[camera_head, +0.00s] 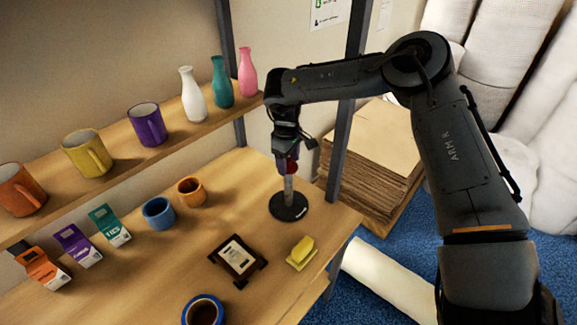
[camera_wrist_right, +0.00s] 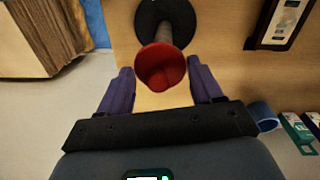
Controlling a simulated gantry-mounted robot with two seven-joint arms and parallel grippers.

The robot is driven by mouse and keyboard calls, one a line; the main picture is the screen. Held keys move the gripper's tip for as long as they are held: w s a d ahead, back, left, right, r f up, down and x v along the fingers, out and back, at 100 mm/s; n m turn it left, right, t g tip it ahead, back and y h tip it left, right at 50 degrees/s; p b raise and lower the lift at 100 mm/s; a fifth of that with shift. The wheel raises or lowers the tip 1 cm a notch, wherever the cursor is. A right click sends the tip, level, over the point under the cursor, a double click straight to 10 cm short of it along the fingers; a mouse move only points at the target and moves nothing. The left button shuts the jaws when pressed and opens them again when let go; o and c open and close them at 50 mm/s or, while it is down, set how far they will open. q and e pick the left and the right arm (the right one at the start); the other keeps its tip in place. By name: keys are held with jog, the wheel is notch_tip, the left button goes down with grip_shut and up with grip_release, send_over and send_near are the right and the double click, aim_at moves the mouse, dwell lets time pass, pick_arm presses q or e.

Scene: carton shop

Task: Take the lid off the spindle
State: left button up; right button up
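The spindle's round black base (camera_head: 289,208) stands on the wooden table near its right end, with a grey post (camera_head: 288,187) rising upright from it. The red lid (camera_head: 291,166) is at the top of the post, partly hidden by my right gripper (camera_head: 287,155). In the right wrist view the red lid (camera_wrist_right: 162,66) looks round and hollowed, with the post and black base (camera_wrist_right: 166,14) beyond it. My right gripper (camera_wrist_right: 161,85) is open, its two fingers either side of the lid with a gap on each side. My left gripper is not in view.
A shelf above holds mugs and bottles. A dark upright post (camera_head: 344,130) stands close behind my right arm.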

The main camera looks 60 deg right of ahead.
jog(key=c, duration=0.5)
jog(key=shift+c, duration=0.2)
